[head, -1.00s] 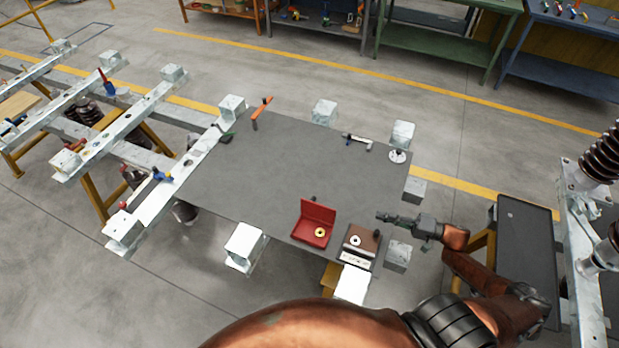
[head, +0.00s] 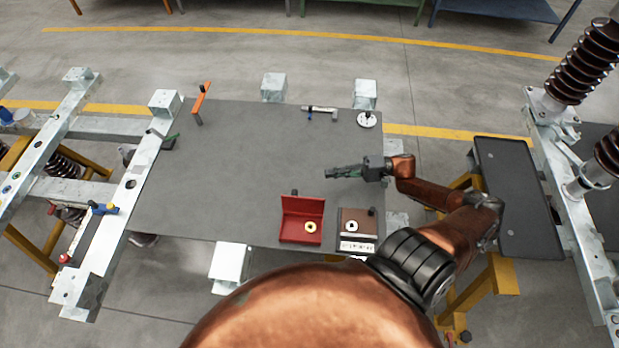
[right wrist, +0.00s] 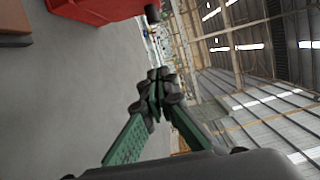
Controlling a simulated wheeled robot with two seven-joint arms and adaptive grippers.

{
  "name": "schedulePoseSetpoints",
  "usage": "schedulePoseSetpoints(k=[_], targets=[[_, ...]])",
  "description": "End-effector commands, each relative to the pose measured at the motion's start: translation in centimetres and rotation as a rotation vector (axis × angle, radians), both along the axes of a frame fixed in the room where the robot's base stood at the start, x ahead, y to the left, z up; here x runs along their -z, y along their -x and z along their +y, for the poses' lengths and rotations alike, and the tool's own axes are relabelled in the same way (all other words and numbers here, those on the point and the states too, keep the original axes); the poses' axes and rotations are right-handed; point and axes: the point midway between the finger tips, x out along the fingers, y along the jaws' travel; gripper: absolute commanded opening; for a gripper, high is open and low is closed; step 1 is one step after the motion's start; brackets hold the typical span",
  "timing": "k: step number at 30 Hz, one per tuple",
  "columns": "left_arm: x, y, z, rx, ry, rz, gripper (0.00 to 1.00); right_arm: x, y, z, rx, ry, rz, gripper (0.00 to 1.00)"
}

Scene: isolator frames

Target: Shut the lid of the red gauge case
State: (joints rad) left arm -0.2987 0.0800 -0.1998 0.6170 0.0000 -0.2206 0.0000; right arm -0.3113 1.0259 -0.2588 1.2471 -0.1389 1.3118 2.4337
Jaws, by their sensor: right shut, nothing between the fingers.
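The red gauge case (head: 298,236) stands on the grey table near its front edge, with its lid (head: 303,207) raised at the back. My right gripper (head: 330,175) is shut and empty above the table, behind and to the right of the case, pointing left. In the right wrist view the shut fingers (right wrist: 155,90) show in the middle, and part of the red case (right wrist: 95,8) shows at the top left, apart from them. My left gripper is not in view.
A brown box (head: 366,220) with a white ring stands just right of the case. An orange-handled tool (head: 200,100), a small grey tool (head: 322,109) and a white round part (head: 367,120) lie along the far side. The middle of the grey table (head: 240,150) is clear.

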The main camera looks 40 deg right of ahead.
Motion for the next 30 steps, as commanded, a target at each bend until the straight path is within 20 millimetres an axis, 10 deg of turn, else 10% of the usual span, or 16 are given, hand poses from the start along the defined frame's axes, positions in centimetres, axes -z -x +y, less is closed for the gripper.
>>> schedulePoseSetpoints(k=[15,30], targets=[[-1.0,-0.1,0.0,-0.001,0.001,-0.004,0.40,-0.4,-5.8,7.7,-0.001,-0.003,-0.005,0.00],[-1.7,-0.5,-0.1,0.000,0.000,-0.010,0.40,-0.4,-3.2,10.7,0.000,0.000,-0.001,0.00]])
